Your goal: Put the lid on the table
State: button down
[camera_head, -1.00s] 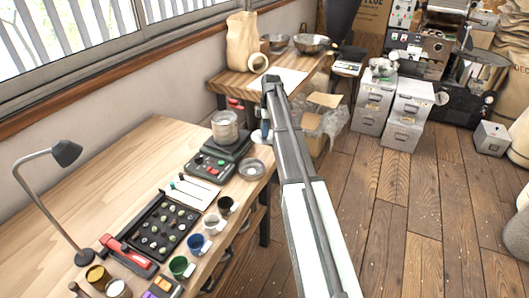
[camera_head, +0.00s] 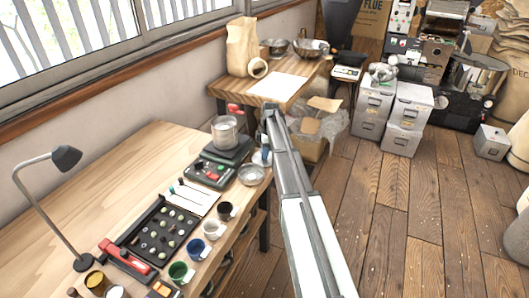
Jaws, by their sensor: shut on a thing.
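My gripper (camera_head: 265,150) is at the end of my arm, low over the right edge of the wooden table (camera_head: 110,190). It is shut on a pale, flat thing, which I take to be the lid (camera_head: 261,158); the arm and fingers hide much of it. I cannot tell whether the lid touches the table. A round metal dish (camera_head: 251,174) lies on the table just below my gripper in the picture.
A black sample tray (camera_head: 160,232) and several cups, among them a blue one (camera_head: 194,246), fill the table's front right. A desk lamp (camera_head: 66,158) stands at left. The table's middle and back left are bare. A second table (camera_head: 226,88) stands behind.

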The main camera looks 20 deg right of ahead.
jog(key=shift+f, duration=0.1)
jog(key=c, duration=0.9)
grip_release()
jog(key=shift+c, duration=0.2)
notch_tip(320, 180, up, 12)
jog(key=d, duration=0.1)
jog(key=shift+s+d, duration=0.15)
jog(key=shift+d, duration=0.05)
